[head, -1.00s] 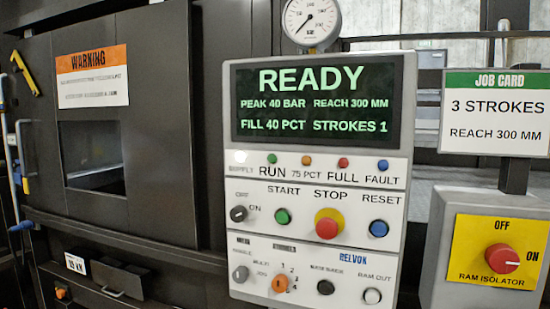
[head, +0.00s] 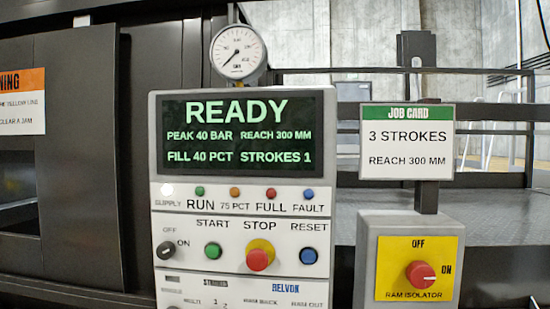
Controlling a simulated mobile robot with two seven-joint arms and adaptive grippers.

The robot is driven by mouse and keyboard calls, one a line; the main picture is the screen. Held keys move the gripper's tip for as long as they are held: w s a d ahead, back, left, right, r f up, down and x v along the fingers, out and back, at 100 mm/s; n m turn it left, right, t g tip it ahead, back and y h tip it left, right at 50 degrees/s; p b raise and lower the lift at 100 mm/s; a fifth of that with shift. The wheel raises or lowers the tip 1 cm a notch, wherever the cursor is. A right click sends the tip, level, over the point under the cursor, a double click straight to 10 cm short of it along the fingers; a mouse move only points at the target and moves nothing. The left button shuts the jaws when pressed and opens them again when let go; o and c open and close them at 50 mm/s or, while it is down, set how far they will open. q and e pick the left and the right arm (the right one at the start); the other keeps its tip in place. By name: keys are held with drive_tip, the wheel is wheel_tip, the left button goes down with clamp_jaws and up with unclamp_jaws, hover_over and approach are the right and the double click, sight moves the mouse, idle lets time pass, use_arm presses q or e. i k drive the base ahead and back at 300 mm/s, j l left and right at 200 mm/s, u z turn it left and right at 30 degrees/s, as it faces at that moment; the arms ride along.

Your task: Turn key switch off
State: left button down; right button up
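The small dark key switch (head: 166,250) sits at the left of the control panel's button row, between the labels OFF and ON. Its grip is tilted toward the ON label. The control panel (head: 155,140) is grey, and its display (head: 236,131) reads READY, peak 40 bar, reach 300 mm, fill 40 pct, strokes 1. The supply lamp (head: 167,190) is lit white. Neither of my grippers shows in the head view.
Right of the key are the green start button (head: 213,251), red stop button (head: 259,257) and blue reset button (head: 307,256). The ram isolator box (head: 368,265) has a red knob (head: 421,274). A job card (head: 407,141) stands above it. A pressure gauge (head: 238,52) tops the panel.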

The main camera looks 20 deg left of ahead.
sight(166, 250)
drive_tip(key=u, duration=1.25)
